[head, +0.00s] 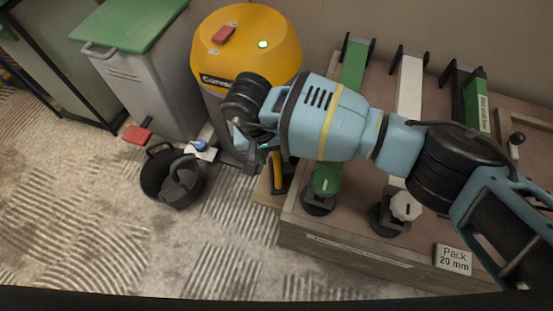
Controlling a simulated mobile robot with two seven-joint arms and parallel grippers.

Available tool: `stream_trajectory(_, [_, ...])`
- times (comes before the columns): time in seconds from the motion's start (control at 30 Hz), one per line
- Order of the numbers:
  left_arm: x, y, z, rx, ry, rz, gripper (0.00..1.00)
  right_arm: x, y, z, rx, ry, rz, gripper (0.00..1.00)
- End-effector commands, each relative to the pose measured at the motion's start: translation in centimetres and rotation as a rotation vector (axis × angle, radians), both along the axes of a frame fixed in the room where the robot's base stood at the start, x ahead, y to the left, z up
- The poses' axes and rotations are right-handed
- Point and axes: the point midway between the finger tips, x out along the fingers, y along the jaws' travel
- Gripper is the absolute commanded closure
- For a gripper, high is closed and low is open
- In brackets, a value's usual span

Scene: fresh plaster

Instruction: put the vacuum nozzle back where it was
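My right gripper (250,158) reaches in from the right, in front of the yellow-topped vacuum (250,40). Its fingers are small, dark and partly hidden by the wrist, so I cannot tell whether they are open or hold anything. A yellow and black handle-like piece (277,172) shows just right of the fingers; I cannot tell whether it is the nozzle. A dark grey piece (182,180) sits at a black round tub (153,178) on the floor, left of and apart from the gripper. My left gripper is not in view.
A grey bin with a green lid (130,22) stands at the back left, with a red pedal (136,133). A wooden bench (340,245) with green and white clamped bars and a "Pack 20 mm" label (454,260) fills the right. The patterned floor at front left is clear.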

Motion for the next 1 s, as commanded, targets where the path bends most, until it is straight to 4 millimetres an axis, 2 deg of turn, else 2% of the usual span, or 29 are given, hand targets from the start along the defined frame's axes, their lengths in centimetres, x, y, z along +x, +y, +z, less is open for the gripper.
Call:
stream_trajectory(0.03, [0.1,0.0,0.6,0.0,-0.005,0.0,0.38,0.1,0.2,1.5,0.0,-0.006,0.001,0.62])
stream_trajectory(0.1, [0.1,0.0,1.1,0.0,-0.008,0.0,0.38,0.0,0.5,2.8,0.0,-0.005,0.001,0.62])
stream_trajectory(0.33, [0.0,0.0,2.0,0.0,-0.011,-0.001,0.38,0.0,1.1,5.7,-0.001,-0.003,0.0,0.62])
stream_trajectory(0.5, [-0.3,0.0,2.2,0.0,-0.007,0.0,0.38,-0.1,1.3,6.4,0.0,0.0,0.0,0.62])
stream_trajectory(1.0, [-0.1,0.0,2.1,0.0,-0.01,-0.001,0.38,-0.1,1.3,6.4,0.0,0.0,0.0,0.62])
